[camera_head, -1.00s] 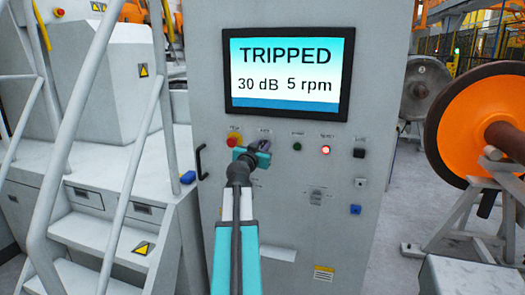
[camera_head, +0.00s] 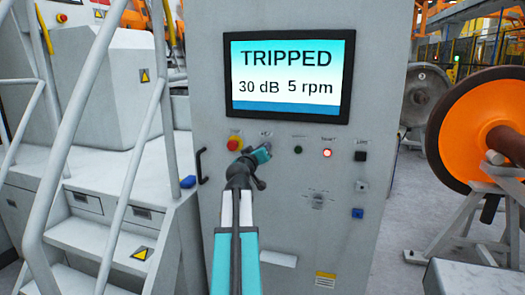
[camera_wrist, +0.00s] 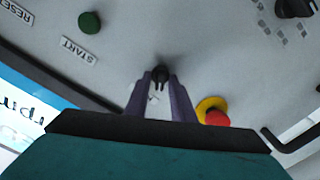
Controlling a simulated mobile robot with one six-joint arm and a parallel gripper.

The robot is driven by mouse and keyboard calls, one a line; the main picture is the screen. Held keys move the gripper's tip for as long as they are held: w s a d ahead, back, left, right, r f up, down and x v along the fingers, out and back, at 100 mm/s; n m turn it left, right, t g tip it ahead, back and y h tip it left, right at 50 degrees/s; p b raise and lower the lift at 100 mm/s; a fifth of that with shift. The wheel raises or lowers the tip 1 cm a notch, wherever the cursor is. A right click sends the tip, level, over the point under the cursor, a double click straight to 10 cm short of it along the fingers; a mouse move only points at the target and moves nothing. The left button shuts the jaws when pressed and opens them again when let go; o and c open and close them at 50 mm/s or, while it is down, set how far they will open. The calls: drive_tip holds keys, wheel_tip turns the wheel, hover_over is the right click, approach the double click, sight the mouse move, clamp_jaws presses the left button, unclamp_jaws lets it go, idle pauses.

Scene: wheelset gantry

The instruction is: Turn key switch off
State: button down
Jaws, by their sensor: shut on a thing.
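The key switch (camera_wrist: 160,72) is a small dark key on the grey panel, seen between my fingertips in the wrist view. My gripper (camera_wrist: 160,86) is shut on it, one purple-grey finger on each side. In the head view my gripper (camera_head: 264,150) is at the panel below the screen, just right of the red emergency stop (camera_head: 233,143), and hides the key switch. The screen (camera_head: 287,75) reads TRIPPED, 30 dB, 5 rpm. A red lamp (camera_head: 327,153) is lit on the panel.
A green start button (camera_head: 298,150), a black knob (camera_head: 361,156) and a blue button (camera_head: 357,213) lie right of my gripper. A black handle (camera_head: 201,166) and stair railings (camera_head: 85,130) are at left. An orange wheel (camera_head: 486,125) stands at right.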

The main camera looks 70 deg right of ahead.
idle(0.3)
drive_tip(key=c, duration=1.8)
unclamp_jaws()
drive_tip(key=shift+a, duration=0.1)
drive_tip(key=a+b, duration=0.4)
drive_tip(key=a, duration=0.9)
drive_tip(key=shift+s+a+b, duration=0.25)
drive_tip(key=shift+s+b, duration=0.1)
drive_tip(key=shift+s, duration=0.05)
